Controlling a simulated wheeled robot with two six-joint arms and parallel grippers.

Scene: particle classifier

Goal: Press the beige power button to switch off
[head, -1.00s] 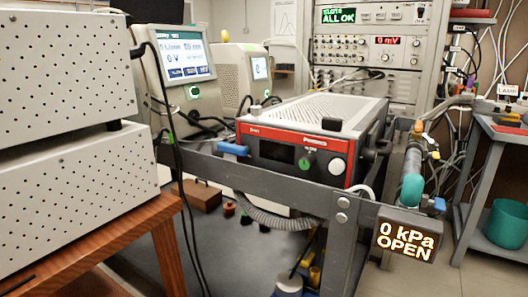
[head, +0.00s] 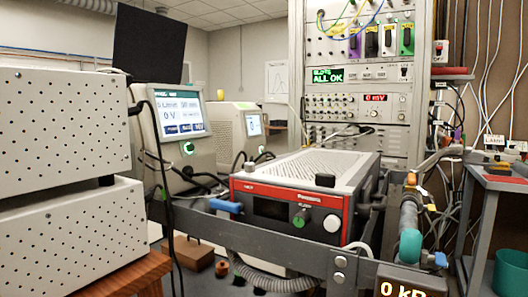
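I cannot clearly make out a beige power button. The red-and-white bench unit (head: 290,196) stands on a dark metal frame in the middle of the head view. Its front has a dark display, a green round control (head: 299,219) and a pale round knob or button (head: 332,223). The screen instrument (head: 180,120) behind it to the left has a lit screen and a lit green round button (head: 188,148). Small controls on the rack at the back are too small to tell apart. Neither of my grippers is in view.
Perforated white boxes (head: 60,160) fill the left side on a wooden table. The tall rack (head: 360,140) shows "ALL OK" and "0 mV". A pressure display (head: 400,288) is cut off at the bottom. A shelf with a teal bin (head: 510,272) stands at right.

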